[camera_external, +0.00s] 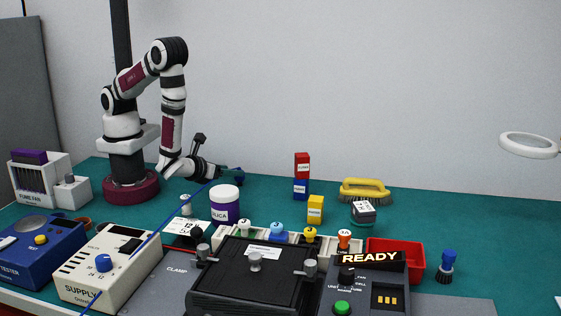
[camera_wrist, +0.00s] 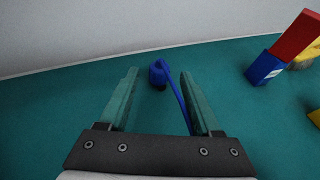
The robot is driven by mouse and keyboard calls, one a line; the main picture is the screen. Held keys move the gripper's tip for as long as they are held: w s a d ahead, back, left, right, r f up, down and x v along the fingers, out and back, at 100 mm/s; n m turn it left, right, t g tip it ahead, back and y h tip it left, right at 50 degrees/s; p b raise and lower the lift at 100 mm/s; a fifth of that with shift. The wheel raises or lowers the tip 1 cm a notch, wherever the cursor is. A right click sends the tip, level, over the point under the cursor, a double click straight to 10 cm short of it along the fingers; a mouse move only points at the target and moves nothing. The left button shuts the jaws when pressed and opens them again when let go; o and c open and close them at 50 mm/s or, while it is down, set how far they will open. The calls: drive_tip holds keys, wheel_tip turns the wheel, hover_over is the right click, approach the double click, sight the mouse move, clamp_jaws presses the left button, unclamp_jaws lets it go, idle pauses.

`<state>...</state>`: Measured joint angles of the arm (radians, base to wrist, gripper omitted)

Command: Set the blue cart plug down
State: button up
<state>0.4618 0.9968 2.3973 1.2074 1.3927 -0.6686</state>
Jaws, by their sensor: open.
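The blue cart plug (camera_wrist: 158,75) shows in the wrist view between the tips of my gripper's two green fingers (camera_wrist: 159,74). It looks upright, and neither finger visibly touches it. Its blue cable (camera_wrist: 176,97) runs from it down along the inside of the right finger. In the external view my gripper (camera_external: 236,175) is stretched out low to the right over the back of the green bench, open. The plug is too small there to separate from the fingers. The cable (camera_external: 150,237) slants from near the gripper down to the front left, across the supply box (camera_external: 108,272).
Red and blue stacked blocks (camera_external: 301,177), a yellow block (camera_external: 315,210) and a purple-labelled jar (camera_external: 224,204) stand near the gripper. A yellow brush (camera_external: 365,190) and a red bin (camera_external: 407,254) are farther right. The bench between the gripper and the stacked blocks looks clear.

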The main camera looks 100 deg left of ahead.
drive_tip(key=v, duration=0.4)
drive_tip(key=shift+a+r, duration=0.1)
drive_tip(key=shift+r, duration=0.1)
drive_tip(key=s+a+r+n+g+h, duration=0.35)
drive_tip(key=s+r+n+g, duration=0.45)
drive_tip(key=r+n, duration=0.4)
drive_tip(key=s+d+r+n+t+h, duration=0.2)
drive_tip(key=s+d+r+n+h, duration=0.2)
drive_tip(key=s+d+h, duration=0.2)
drive_tip(key=shift+r+n+t+h, duration=0.25)
drive_tip(key=shift+n+t+h, duration=0.15)
drive_tip(key=shift+h, duration=0.25)
